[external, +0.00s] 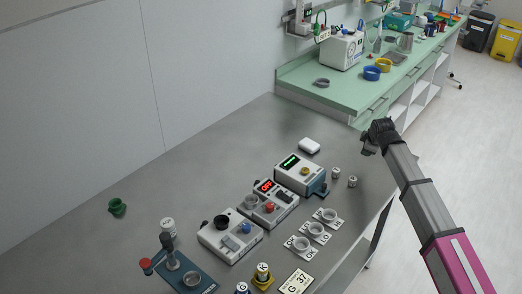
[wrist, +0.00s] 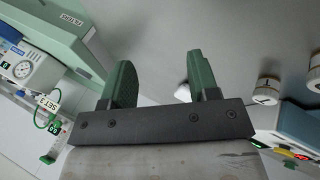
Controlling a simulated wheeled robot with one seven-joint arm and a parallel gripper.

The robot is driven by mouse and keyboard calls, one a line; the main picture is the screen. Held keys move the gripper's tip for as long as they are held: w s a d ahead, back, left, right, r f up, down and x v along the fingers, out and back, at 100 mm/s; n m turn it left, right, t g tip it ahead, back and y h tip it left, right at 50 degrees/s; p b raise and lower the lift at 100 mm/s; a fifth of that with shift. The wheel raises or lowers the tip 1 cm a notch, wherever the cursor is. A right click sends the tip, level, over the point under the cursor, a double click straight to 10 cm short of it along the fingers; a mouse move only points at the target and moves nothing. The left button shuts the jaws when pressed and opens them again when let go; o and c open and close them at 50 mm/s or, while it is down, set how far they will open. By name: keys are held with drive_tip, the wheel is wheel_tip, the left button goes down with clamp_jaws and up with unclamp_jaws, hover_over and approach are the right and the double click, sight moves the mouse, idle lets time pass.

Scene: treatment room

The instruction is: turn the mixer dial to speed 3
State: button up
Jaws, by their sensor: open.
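Three small white bench devices stand in a row on the steel table. The nearest has a black cup (external: 221,221) and a blue control and looks like the mixer, but I cannot be sure. The middle device (external: 268,201) has a red OFF display and a red knob. The far device (external: 299,175) has a green display and a yellow knob. Speed marks are too small to read. My gripper (external: 368,149) is above the table's far right end, apart from all devices. In the wrist view my gripper (wrist: 162,82) is open with nothing between its green fingers.
White pots (external: 336,173) stand right of the far device, and a white box (external: 309,146) lies behind it. Cups on labelled cards (external: 316,230) line the right edge. A stand (external: 173,262) is at the front. The table's left half is mostly clear; a green counter (external: 345,92) adjoins behind.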

drive_tip(key=s+a+r+g+y, duration=0.1)
drive_tip(key=s+a, duration=0.4)
drive_tip(key=a, duration=0.4)
drive_tip(key=s+a+r+n+g+y, duration=0.1)
drive_tip(key=s+a, duration=0.3)
drive_tip(key=a, duration=0.5)
drive_tip(key=s+a+r+n+y, duration=0.1)
drive_tip(key=s+a+r, duration=0.1)
drive_tip(key=s+a, duration=0.3)
drive_tip(key=shift+s+a+g, duration=0.2)
drive_tip(key=shift+a, duration=0.95)
drive_tip(key=shift+s+a+g, duration=0.15)
drive_tip(key=shift+a+g, duration=0.05)
drive_tip(key=shift+a, duration=0.95)
drive_tip(key=s+a+r+n+g+y, duration=0.1)
drive_tip(key=s+a+r+n+g, duration=0.1)
drive_tip(key=s+a, duration=0.8)
drive_tip(key=n+g, duration=0.1)
drive_tip(key=g, duration=0.1)
approach(246, 225)
drive_tip(key=shift+y, duration=0.3)
drive_tip(key=x, duration=0.9)
drive_tip(key=shift+s+d+f, duration=0.1)
drive_tip(key=shift+d+f, duration=0.15)
drive_tip(key=c, duration=0.9)
